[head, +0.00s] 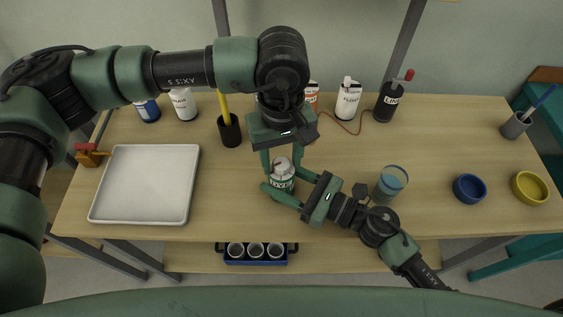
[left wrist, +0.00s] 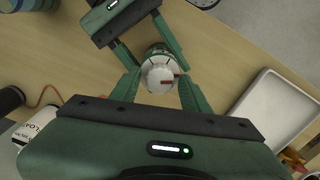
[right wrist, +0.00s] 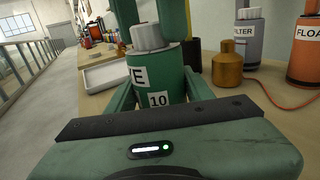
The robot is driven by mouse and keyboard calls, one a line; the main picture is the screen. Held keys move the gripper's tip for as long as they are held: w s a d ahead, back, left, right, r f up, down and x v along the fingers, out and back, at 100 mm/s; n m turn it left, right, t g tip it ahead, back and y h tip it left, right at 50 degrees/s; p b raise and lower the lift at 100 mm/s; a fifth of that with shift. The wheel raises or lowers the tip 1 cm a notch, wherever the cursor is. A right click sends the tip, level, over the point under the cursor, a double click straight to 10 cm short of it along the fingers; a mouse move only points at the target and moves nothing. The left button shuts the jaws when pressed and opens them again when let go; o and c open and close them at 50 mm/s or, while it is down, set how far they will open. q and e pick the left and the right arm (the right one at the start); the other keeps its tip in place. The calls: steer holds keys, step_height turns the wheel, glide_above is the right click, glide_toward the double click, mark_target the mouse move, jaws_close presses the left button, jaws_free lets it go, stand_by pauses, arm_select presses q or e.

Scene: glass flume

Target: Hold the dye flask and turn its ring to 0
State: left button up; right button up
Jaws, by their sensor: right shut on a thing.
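The dye flask (head: 283,184) stands upright on the bench, a green body with a white label and a pale top. In the left wrist view its white ring (left wrist: 160,74) shows a red mark at its right side. The right wrist view shows the flask (right wrist: 158,88) with "E" and "10" on its labels. My right gripper (head: 284,189) is shut on the flask body from the side. My left gripper (head: 282,164) points down from above. Its fingers (left wrist: 162,88) stand apart on both sides of the ring; I cannot tell whether they touch it.
A white tray (head: 112,206) lies at left. A black cup (head: 230,132) with a yellow stick and several bottles, including a white one (head: 347,102), stand behind. A beaker (head: 390,183), blue bowl (head: 469,188) and yellow bowl (head: 530,187) stand at right. The bench between tray and flask is clear.

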mark_target(281, 162)
stand_by(0.3)
arm_select(q)
steer(key=shift+r, duration=3)
arm_select(e)
steer(key=o, duration=1.6)
steer(key=v, duration=1.2)
arm_select(q)
steer(key=shift+r, duration=0.1)
arm_select(e)
steer(key=shift+r, duration=0.15)
